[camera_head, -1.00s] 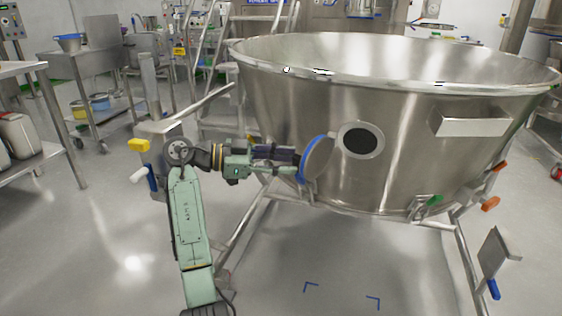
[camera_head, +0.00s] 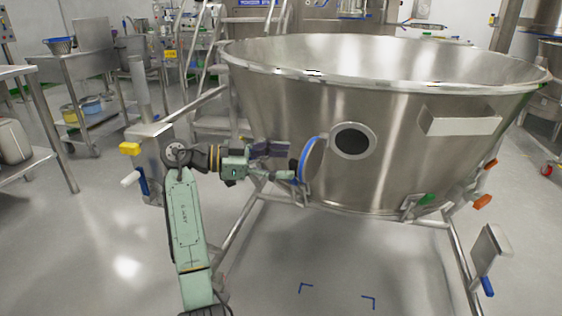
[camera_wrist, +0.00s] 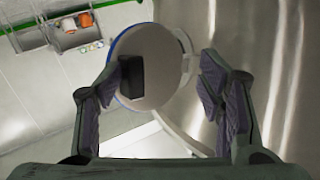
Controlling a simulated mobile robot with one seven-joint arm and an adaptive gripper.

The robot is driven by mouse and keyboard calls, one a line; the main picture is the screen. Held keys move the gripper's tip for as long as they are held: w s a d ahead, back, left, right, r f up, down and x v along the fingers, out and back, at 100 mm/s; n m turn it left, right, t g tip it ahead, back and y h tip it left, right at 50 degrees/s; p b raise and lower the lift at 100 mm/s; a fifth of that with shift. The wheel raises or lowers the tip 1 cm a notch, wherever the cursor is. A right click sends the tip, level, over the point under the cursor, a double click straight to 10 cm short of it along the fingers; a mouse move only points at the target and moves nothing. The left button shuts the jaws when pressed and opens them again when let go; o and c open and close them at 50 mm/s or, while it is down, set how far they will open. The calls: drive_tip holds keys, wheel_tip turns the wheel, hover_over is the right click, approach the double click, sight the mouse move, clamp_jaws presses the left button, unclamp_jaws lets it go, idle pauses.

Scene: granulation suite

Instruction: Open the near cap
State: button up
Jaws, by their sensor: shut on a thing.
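The near cap (camera_head: 314,160) is a round steel disc with a blue rim. It stands swung out to the left of the dark round port (camera_head: 352,141) on the vessel wall, so the port is uncovered. In the wrist view the cap (camera_wrist: 162,62) shows a black block handle (camera_wrist: 131,76) on its face, close to the left finger. My gripper (camera_head: 290,162) is at the cap's left side. The exact contact is hard to see.
The large steel vessel (camera_head: 300,110) fills the right side on a tubular frame (camera_head: 240,230). A steel box with a yellow knob (camera_head: 130,148) stands left of my arm. Carts and a ladder stand behind at left.

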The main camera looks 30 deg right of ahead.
drive_tip(key=shift+w+d+r, duration=0.1)
drive_tip(key=shift+d, duration=0.1)
drive_tip(key=shift+w+a, duration=0.1)
drive_tip(key=shift+a, duration=0.2)
drive_tip(key=shift+c, duration=0.5)
drive_tip(key=v, duration=1.1)
drive_tip(key=shift+a, duration=0.4)
